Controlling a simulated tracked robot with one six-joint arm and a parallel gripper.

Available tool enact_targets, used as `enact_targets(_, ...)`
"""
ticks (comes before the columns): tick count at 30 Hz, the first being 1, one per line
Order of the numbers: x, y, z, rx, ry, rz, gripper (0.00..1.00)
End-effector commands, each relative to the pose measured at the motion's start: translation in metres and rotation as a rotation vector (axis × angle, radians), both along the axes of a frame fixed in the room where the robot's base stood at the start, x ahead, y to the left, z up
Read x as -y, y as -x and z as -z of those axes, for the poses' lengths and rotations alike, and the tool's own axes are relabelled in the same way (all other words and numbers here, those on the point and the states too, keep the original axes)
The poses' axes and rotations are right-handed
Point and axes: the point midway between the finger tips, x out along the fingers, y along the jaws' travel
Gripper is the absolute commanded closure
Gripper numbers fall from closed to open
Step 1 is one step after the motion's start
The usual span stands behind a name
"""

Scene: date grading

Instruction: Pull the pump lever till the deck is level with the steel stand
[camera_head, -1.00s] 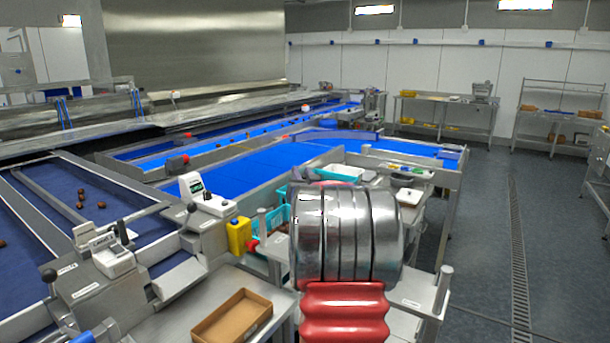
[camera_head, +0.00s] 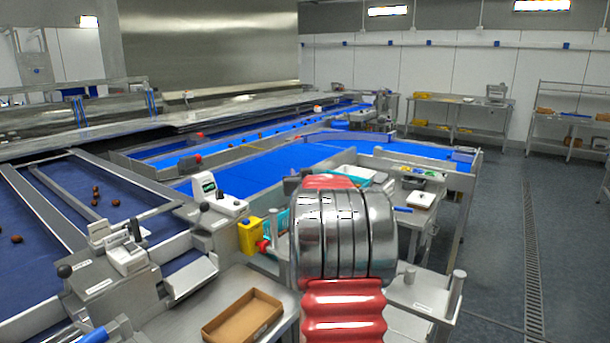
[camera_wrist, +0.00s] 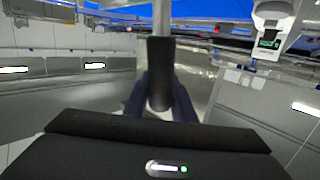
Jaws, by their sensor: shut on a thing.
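In the wrist view, the black grip (camera_wrist: 160,72) of a lever with a steel shaft (camera_wrist: 160,14) lies between the two dark fingers of my gripper (camera_wrist: 160,100). The fingers are shut on this grip, which points toward the camera. In the head view my red and steel arm covers the middle, and the gripper and lever are hidden behind it. A steel surface with upright posts (camera_head: 425,290) shows to the right of the arm. Another steel top (camera_head: 275,280) shows to its left. I cannot tell which is the deck or the stand, or compare their heights.
An open cardboard tray (camera_head: 243,318) lies on the left steel top. A yellow container (camera_head: 249,237) stands behind it. Blue conveyor belts (camera_head: 245,175) fill the left and middle. The grey floor on the right is clear, with a drain grate (camera_head: 532,265).

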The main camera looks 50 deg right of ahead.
Motion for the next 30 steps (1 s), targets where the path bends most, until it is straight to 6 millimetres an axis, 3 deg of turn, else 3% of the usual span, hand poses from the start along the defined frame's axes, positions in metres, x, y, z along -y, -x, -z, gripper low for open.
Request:
enact_targets(1,-0.004,-0.009,0.013,-0.034,-0.011,-0.006,1.00)
enact_targets(7,-0.005,-0.024,0.018,-0.107,-0.003,-0.005,1.00)
enact_targets(20,-0.006,-0.029,0.020,-0.131,-0.002,-0.006,1.00)
enact_targets(30,-0.009,-0.057,0.036,-0.270,0.011,-0.007,1.00)
